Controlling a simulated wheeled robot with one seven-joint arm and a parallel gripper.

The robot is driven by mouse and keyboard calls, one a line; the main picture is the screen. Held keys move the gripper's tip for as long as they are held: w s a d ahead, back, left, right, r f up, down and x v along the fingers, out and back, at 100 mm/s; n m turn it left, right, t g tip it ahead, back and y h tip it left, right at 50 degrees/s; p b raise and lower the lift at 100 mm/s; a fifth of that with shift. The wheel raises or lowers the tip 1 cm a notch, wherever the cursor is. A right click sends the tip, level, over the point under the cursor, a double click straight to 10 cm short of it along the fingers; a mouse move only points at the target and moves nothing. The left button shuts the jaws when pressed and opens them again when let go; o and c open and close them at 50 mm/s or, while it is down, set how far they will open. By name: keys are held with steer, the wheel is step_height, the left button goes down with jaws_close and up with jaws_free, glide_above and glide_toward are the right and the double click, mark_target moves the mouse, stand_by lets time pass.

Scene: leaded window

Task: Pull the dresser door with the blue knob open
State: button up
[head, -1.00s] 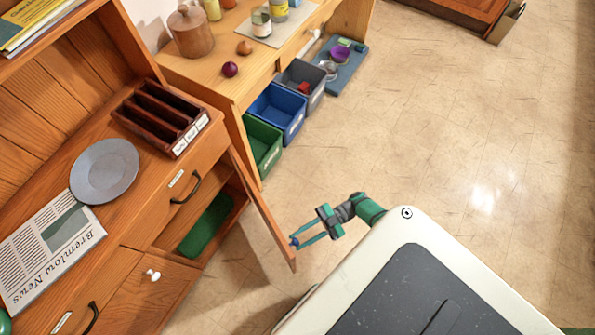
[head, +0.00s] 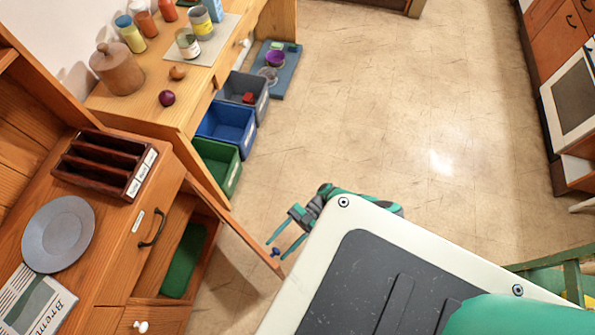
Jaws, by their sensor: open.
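The dresser door (head: 236,224) is swung well out from the dresser (head: 147,215), seen nearly edge-on in the head view. Its blue knob (head: 275,252) is near the door's free end. My gripper (head: 275,249) is open, its two teal fingers pointing at the knob. The knob shows at the gap between the fingertips; I cannot tell whether they touch it. Behind the door, the open compartment shows a green thing (head: 183,262) inside.
A wooden desk (head: 165,125) stands beyond the dresser, with green (head: 222,170), blue (head: 228,127) and grey (head: 250,92) bins by it. A white knob (head: 141,326) sits on the dresser front. Floor (head: 370,110) to the right is clear.

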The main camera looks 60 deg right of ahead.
steer(key=s+a+r, duration=0.8)
steer(key=s+r, duration=0.3)
steer(key=shift+s+r, duration=0.15)
steer(key=shift+s, duration=0.25)
